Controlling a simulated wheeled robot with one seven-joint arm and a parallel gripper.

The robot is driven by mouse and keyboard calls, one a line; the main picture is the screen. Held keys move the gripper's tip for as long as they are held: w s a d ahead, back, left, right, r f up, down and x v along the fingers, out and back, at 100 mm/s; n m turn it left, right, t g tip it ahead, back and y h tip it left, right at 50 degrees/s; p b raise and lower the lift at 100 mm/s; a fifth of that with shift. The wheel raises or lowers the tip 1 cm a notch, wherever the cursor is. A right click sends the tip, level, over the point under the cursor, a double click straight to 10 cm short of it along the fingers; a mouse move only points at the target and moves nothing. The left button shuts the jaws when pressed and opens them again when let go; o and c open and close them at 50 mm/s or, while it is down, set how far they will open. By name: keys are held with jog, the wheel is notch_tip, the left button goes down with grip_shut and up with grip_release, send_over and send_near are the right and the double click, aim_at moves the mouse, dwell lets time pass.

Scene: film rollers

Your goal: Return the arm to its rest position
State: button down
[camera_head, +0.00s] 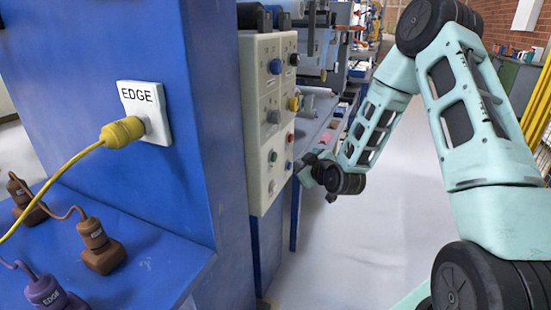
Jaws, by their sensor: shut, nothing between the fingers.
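My mint-green and black arm comes in from the lower right, bends at a high elbow near the top edge, and comes down toward the control panel. My gripper (306,172) is at its end, dark and small in the head view. It is shut and empty. It is beside the right edge of the beige control panel (262,160), close to the lower buttons. I cannot tell whether it touches the panel. Part of the fingers is hard to make out against the dark machine parts.
A blue cabinet (205,130) fills the left, with a yellow plug (122,132) in a white socket plate marked EDGE (155,97). Brown plugs (100,245) and a purple plug (50,292) lie on the blue ledge (150,262). Pale floor (370,240) is clear below my arm.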

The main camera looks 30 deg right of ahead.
dwell(0.4)
jog(key=s+a+r+m+g, duration=0.15)
jog(key=s+a+g, duration=0.25)
jog(key=s, duration=0.4)
jog(key=s+a+r+m+g+y, duration=0.1)
jog(key=s+a+r+g, duration=0.25)
jog(key=s, duration=0.45)
jog(key=s+a+r+m+g, duration=0.1)
jog(key=s+a+m+g, duration=0.1)
jog(key=s+a+g, duration=0.35)
jog(key=s+a+r+n+g, duration=0.2)
jog(key=s+a+n, duration=0.6)
jog(key=s+a, duration=0.85)
notch_tip(320, 180, up, 17)
jog(key=w+p, duration=0.1)
jog(key=p, duration=1.6)
jog(key=shift+y, duration=0.4)
jog(key=shift+d, duration=0.1)
dwell(0.9)
